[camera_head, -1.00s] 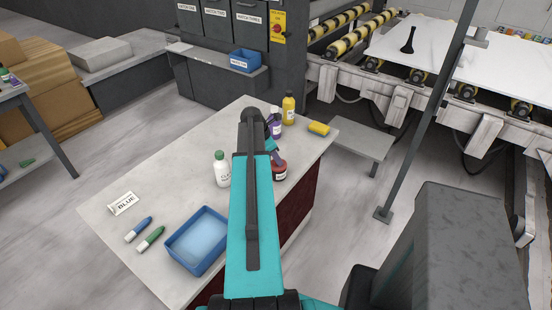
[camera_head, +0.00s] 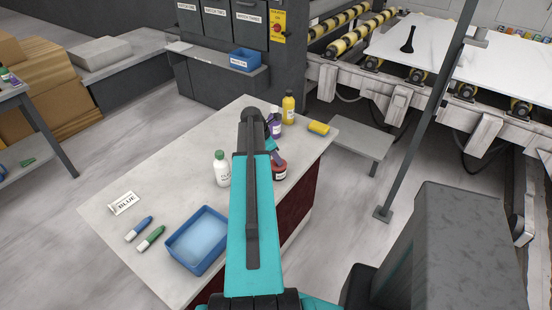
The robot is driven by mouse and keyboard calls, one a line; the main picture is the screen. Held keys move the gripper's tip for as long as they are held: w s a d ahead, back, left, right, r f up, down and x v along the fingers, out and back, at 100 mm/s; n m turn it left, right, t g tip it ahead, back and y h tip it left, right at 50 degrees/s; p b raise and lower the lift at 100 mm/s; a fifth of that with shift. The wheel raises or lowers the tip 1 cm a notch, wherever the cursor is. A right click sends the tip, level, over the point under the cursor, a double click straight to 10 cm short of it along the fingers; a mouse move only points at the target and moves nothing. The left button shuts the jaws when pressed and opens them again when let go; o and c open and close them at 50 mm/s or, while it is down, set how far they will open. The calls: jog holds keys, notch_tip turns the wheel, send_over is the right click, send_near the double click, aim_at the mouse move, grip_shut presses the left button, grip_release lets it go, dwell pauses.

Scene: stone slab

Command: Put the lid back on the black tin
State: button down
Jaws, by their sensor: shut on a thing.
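My gripper (camera_head: 275,156) shows only in part, past the right side of my teal arm near the back right of the stone-topped bench. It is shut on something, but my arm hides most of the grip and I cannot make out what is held. A red tin (camera_head: 280,172) with a pale label stands on the bench just below and beside the gripper. I cannot tell whether they touch. I cannot make out the black tin or its lid; the bench behind my arm is hidden.
A white bottle (camera_head: 222,170) stands left of my arm. A purple bottle (camera_head: 276,127), a yellow bottle (camera_head: 289,108) and a yellow sponge (camera_head: 318,128) are at the back. A blue tray (camera_head: 172,248), two markers (camera_head: 138,229) and a BLUE card (camera_head: 124,203) lie front left. The bench's middle left is clear.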

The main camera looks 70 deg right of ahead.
jog(key=c, duration=1.1)
grip_release()
jog(key=shift+r, duration=0.15)
jog(key=shift+r+p, duration=2.45)
jog(key=shift+r, duration=0.95)
grip_shut()
jog(key=shift+f+b, duration=1)
jog(key=shift+f, duration=1.65)
